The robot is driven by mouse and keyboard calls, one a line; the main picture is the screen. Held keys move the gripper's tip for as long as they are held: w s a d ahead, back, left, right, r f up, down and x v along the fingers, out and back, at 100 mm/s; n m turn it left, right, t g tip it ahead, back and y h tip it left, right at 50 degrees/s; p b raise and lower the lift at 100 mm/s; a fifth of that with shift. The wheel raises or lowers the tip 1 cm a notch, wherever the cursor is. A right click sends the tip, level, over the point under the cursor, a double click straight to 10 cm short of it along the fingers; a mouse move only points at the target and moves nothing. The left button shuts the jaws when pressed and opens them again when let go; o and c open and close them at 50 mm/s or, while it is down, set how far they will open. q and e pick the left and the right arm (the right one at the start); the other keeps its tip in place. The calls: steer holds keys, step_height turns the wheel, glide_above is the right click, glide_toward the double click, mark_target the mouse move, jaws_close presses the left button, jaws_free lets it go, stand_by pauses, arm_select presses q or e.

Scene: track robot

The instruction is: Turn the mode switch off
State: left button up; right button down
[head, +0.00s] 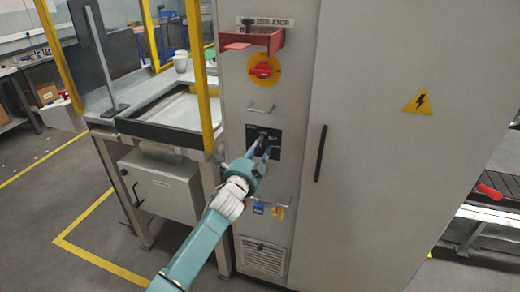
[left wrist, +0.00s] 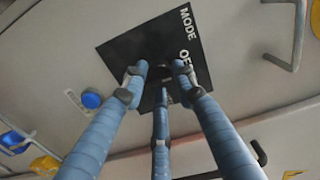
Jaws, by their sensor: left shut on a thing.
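The mode switch sits on a black plate (head: 277,136) on the front of the grey cabinet. In the left wrist view the plate (left wrist: 120,52) carries the words MODE and OFF in white. My left gripper (head: 264,152) reaches up from below in the head view, its blue fingers at the plate. In the left wrist view my left gripper (left wrist: 158,76) has its three fingers closed around the dark switch knob, which they mostly hide. I cannot tell which way the knob points. My right gripper is not in view.
A black door handle (head: 320,153) is to the right. Yellow posts (head: 200,80) stand left.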

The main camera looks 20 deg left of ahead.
arm_select(q)
steer(key=shift+n, duration=0.3)
steer(key=o, duration=1.1)
steer(key=s, duration=1.2)
steer(key=shift+a, duration=0.2)
steer(key=shift+f, duration=0.1)
